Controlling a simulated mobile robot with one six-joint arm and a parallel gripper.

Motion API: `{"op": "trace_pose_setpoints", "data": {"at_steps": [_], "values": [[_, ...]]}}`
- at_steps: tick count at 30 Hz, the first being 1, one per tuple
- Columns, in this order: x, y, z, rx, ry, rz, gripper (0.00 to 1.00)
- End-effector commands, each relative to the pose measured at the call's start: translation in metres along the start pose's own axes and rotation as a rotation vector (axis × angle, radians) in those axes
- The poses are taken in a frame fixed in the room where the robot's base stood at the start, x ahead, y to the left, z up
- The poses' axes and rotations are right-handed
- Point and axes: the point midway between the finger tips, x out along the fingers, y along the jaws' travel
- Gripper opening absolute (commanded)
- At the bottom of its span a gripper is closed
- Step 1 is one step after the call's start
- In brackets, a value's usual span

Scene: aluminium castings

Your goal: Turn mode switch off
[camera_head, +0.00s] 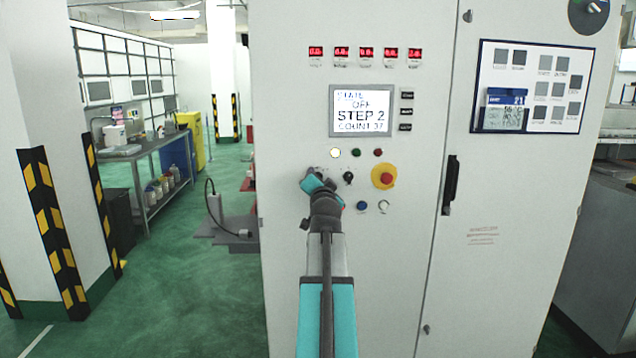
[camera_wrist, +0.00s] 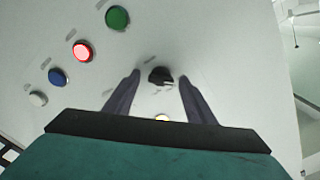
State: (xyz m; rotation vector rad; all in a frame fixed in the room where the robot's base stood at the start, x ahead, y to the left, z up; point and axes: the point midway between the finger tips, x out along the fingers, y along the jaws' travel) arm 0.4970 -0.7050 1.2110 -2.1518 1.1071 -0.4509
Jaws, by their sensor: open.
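A black rotary knob (camera_wrist: 160,77) on the pale cabinet panel lies between the fingertips of my gripper (camera_wrist: 159,74) in the wrist view. A light mark shows on its right side. My gripper is open, with a gap on each side of the knob; contact cannot be seen. In the head view my gripper (camera_head: 314,177) is at the panel's left side and hides what is behind it. Another black knob (camera_head: 348,177) shows to its right. Labels are too small to read, so I cannot tell which is the mode switch.
A red and yellow emergency stop (camera_head: 384,176) sits right of my gripper. Below are blue (camera_head: 361,206) and white (camera_head: 383,206) buttons. Green (camera_wrist: 117,17) and lit red (camera_wrist: 82,50) buttons show in the wrist view. A lit lamp (camera_head: 335,153) is just above my gripper.

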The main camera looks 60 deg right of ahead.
Motion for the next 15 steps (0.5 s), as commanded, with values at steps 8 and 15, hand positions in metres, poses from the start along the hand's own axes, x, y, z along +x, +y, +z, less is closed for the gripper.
{"op": "trace_pose_setpoints", "data": {"at_steps": [8,15], "values": [[-0.011,0.001,0.001,0.001,-0.001,0.0,0.5],[-0.032,0.001,0.002,0.001,0.0,0.0,0.5]]}}
